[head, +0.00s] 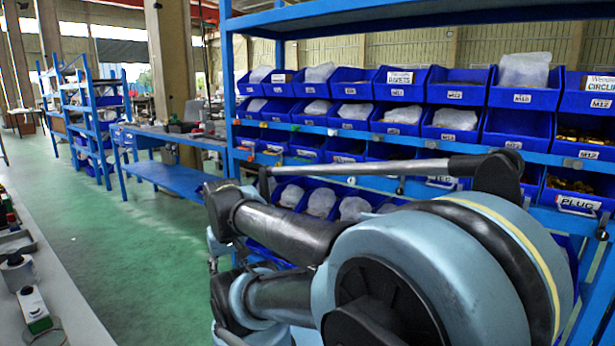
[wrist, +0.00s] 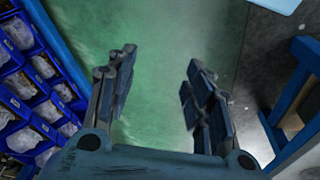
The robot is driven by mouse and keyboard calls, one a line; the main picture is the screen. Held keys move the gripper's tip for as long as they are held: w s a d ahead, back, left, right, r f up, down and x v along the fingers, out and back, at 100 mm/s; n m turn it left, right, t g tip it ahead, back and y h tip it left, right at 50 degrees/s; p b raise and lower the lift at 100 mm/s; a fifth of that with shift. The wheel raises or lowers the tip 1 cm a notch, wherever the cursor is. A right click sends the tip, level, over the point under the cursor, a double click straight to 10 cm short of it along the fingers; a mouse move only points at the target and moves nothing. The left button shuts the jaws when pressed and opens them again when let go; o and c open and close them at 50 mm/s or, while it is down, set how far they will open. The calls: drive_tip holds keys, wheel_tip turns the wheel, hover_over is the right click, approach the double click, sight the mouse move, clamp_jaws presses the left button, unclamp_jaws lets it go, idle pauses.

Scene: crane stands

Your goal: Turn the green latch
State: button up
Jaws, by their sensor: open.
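I cannot make out a green latch for certain in either view. My gripper (wrist: 160,62) shows in the wrist view with its two dark padded fingers spread apart and nothing between them. It points over green floor, clear of the shelf bins and the blue frame. In the head view my arm fills the lower middle and right, and the gripper cannot be made out there. A small white item with a green base (head: 33,305) lies on the bench at the left; I cannot tell what it is.
A blue rack (head: 228,90) with rows of labelled blue bins (head: 522,91) stands behind my arm. A light bench (head: 62,295) runs along the left edge. A blue workbench (head: 170,180) stands farther back. Green floor (head: 120,235) is free between. A blue frame (wrist: 290,105) is right in the wrist view.

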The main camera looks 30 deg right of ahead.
drive_tip(key=w+d+r+m+t+h, duration=0.25)
drive_tip(key=w+d+m+h, duration=0.2)
drive_tip(key=w+d, duration=0.75)
drive_tip(key=w+d+r+m+t+h, duration=0.1)
drive_tip(key=w+d+r+m+h, duration=0.2)
drive_tip(key=w+d+h, duration=0.55)
drive_tip(key=w+d+r+m+t+h, duration=0.1)
drive_tip(key=w+d+r+m+h, duration=0.25)
drive_tip(key=w+d, duration=1.1)
drive_tip(key=x, duration=1.6)
drive_tip(key=shift+d, duration=0.2)
drive_tip(key=shift+w+f, duration=0.1)
drive_tip(key=shift+w, duration=0.05)
drive_tip(key=c, duration=1)
